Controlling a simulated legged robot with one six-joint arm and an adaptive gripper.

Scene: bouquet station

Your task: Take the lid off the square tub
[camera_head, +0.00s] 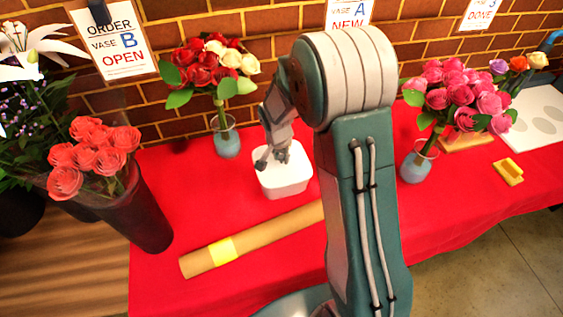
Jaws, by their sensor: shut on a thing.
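The white square tub (286,188) stands on the red-covered table, near the middle of the view. Its white lid (295,172) shows at the top, and I cannot tell whether it sits flush or is slightly raised. My gripper (281,158) reaches down from above onto the top of the lid and is shut on it, at about the lid's middle. The fingers are small in the view, and my arm hides the space right of the tub.
A vase of red and white roses (227,142) stands behind left. A cardboard tube (250,243) lies in front. A vase of pink roses (416,164) and a yellow object (508,171) are right. A dark bucket of coral roses (142,212) stands left. Red cloth (190,190) is bare left of the tub.

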